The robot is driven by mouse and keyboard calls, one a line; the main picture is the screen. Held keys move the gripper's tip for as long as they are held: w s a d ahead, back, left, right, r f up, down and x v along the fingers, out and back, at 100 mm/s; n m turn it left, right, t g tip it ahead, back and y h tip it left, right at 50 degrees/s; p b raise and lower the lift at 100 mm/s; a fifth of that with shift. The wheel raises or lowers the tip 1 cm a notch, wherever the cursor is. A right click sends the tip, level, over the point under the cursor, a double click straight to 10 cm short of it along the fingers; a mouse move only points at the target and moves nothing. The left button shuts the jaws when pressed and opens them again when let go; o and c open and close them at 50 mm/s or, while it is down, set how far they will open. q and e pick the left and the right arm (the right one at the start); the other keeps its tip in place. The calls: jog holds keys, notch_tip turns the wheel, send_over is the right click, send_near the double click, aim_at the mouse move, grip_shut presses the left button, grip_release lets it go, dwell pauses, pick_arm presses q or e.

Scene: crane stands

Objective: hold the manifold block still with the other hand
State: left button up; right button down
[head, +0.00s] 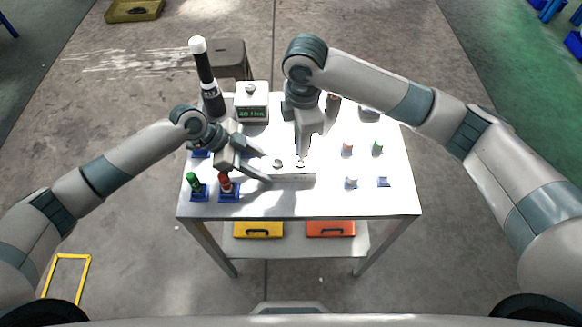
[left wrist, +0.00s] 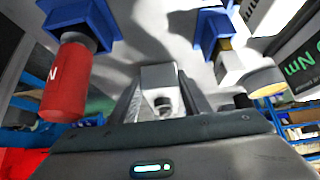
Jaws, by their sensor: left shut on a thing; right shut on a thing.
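The manifold block (head: 293,178) is a pale grey bar lying flat near the middle of the white table, with a small round fitting (head: 278,163) on its top. My left gripper (head: 267,172) is shut on the block's left end. The left wrist view shows the block's end (left wrist: 160,78) between the two fingers. My right gripper (head: 301,156) points down over the block's right half and is shut on a small metal fitting (head: 300,164) at the block's top. The fingers partly hide that fitting, and I cannot tell how it sits in the block.
Green-handled (head: 194,182) and red-handled (head: 226,183) tools stand in blue holders left of the block. A black tool with a white top (head: 205,75) and a display box (head: 252,103) stand behind. The table's front strip is clear.

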pick_arm(q)
jog(key=o, duration=1.3)
jog(key=shift+a+r, duration=0.1)
jog(key=shift+r, duration=0.05)
jog(key=v, duration=1.1)
jog(key=shift+a+r, duration=0.2)
jog(key=shift+a, duration=0.05)
jog(key=shift+s+f, duration=0.1)
pick_arm(e)
jog(key=shift+s+f, duration=0.1)
